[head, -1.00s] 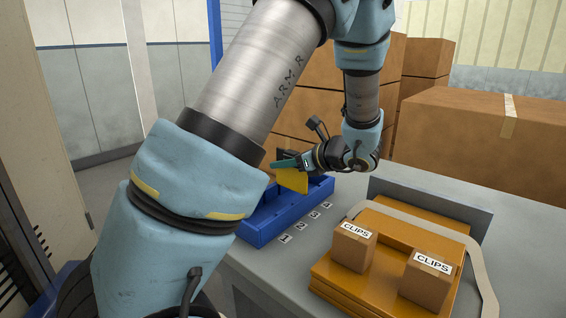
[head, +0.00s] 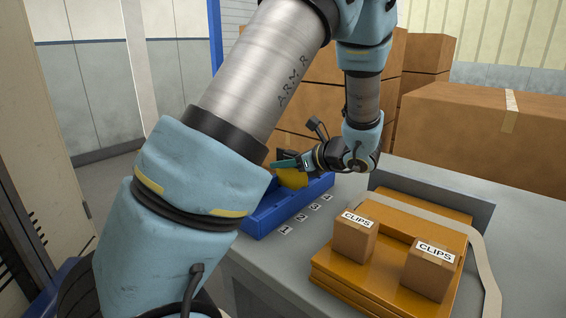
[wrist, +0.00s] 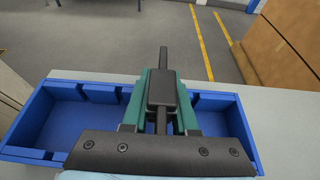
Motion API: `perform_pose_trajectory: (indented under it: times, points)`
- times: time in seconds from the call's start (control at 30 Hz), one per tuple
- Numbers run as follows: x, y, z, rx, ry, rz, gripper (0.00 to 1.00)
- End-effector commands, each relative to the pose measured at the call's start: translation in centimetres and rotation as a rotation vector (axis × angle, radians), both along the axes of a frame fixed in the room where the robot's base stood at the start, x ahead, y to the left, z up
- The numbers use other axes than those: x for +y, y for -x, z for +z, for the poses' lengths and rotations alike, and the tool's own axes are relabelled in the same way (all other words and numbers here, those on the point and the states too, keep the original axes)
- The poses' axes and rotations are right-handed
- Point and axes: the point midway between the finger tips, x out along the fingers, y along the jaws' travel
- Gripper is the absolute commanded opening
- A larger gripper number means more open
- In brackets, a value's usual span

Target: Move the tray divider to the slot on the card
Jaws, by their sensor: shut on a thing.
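The yellow tray divider (head: 293,179) hangs below my gripper (head: 281,164) in the head view. My gripper's teal fingers are shut on its top. The divider's lower part is hidden behind the front wall of the blue tray (head: 276,219), so it reaches down into the tray. I cannot tell which slot it lines up with or whether it is seated. Number labels (head: 301,217) 1 to 4 lie along the tray's front edge. I cannot make out a separate card.
On the grey table (head: 410,178), right of the tray, an orange stack (head: 345,275) carries two cardboard boxes marked CLIPS (head: 354,238). A beige strip (head: 478,255) curves around it. Large cardboard boxes (head: 480,130) stand behind. The table between tray and stack is clear.

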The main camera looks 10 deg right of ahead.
Motion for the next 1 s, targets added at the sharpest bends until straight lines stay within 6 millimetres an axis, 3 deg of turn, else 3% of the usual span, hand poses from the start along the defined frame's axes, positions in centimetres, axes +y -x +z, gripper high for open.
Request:
perform_pose_trajectory:
  times: [0.6, 0.63, 0.9, 1.0]
  points:
    - [0.0, 0.0, -1.6, 0.001, -0.001, 0.000, 0.00]
    - [0.0, 0.0, -1.4, 0.001, -0.001, 0.000, 0.30]
    - [0.0, 0.0, -1.4, 0.000, 0.000, 0.000, 0.60]
    - [0.0, 0.0, -1.4, 0.000, 0.000, 0.000, 0.61]
